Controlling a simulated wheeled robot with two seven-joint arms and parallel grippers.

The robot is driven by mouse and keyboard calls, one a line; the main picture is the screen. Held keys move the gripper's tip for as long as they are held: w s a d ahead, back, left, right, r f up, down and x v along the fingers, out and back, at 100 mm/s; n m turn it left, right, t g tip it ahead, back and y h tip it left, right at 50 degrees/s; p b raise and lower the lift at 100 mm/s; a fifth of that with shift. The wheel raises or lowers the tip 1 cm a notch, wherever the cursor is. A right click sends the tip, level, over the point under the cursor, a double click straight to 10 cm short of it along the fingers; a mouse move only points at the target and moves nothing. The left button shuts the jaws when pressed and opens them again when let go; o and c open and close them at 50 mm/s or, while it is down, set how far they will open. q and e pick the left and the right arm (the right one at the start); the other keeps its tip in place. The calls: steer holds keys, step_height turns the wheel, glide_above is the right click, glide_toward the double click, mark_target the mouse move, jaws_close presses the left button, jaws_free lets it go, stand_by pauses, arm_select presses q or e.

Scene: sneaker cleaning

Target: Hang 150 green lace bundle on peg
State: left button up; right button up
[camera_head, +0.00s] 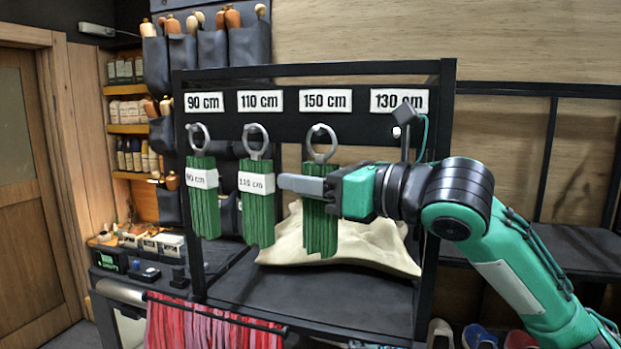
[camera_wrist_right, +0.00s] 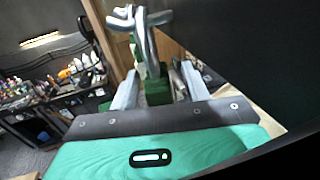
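A green lace bundle (camera_head: 320,232) with a grey ring (camera_head: 321,143) is upright below the 150 cm sign (camera_head: 325,101). Its ring is at the peg under that sign; I cannot tell whether it fully bears on the peg. My right gripper (camera_head: 303,186) comes in from the right with its fingers on either side of the bundle's upper part, partly closed on it, and a finger covers its label. In the right wrist view the bundle (camera_wrist_right: 158,92) stands between the fingers, with the ring (camera_wrist_right: 141,28) above. My left gripper is not in view.
Green bundles marked 90 cm (camera_head: 204,212) and 110 cm (camera_head: 257,215) hang to the left. The peg (camera_head: 397,132) under the 130 cm sign (camera_head: 399,101) is bare. A beige cloth (camera_head: 375,250) lies behind on the rack's shelf. Red laces (camera_head: 200,325) hang below.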

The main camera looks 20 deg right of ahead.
steer(key=b+v, duration=0.6)
steer(key=v, duration=0.8)
steer(key=shift+b, duration=0.35)
steer(key=shift+w+a, duration=0.1)
